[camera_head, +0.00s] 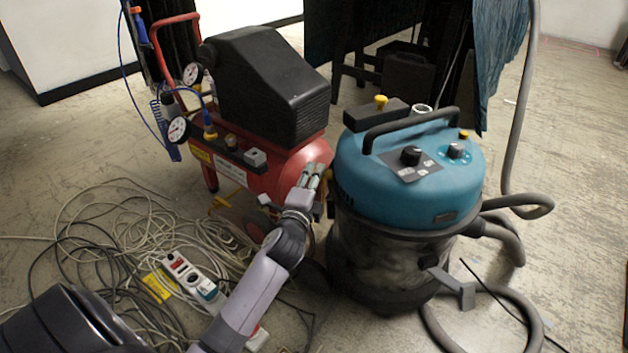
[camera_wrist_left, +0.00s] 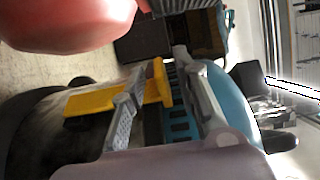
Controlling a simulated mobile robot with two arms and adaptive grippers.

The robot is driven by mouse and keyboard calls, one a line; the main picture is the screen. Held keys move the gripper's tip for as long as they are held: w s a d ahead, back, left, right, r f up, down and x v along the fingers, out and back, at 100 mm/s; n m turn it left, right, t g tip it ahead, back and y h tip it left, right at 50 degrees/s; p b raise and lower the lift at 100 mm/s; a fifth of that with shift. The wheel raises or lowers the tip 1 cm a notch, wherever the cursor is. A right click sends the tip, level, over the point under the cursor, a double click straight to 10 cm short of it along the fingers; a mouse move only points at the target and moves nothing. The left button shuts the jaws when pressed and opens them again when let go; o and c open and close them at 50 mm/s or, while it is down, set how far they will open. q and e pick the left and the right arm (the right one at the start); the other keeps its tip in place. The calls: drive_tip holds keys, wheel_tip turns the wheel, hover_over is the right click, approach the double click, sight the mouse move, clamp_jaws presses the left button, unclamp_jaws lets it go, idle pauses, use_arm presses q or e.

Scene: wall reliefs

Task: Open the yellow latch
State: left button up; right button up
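The yellow latch (camera_head: 330,180) is on the left side of the blue and dark vacuum cleaner (camera_head: 408,185), mostly hidden behind my left gripper in the head view. My left gripper (camera_head: 315,174) is beside it, between the vacuum and the red compressor. In the left wrist view the yellow latch (camera_wrist_left: 90,102) lies across the vacuum's rim. One finger of my left gripper (camera_wrist_left: 160,63) overlaps the latch, and the other is apart from it over the blue lid. The fingers are open; whether one touches the latch I cannot tell. My right gripper is not in view.
The red compressor (camera_head: 290,170) with its black cover stands close on the left. Tangled cables (camera_head: 110,240) and a power strip (camera_head: 190,278) lie on the floor. The vacuum's grey hose (camera_head: 515,205) curves along its right side.

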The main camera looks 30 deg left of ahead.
use_arm(q)
drive_tip(key=shift+w, duration=0.1)
drive_tip(key=shift+c, duration=0.5)
clamp_jaws()
idle(0.4)
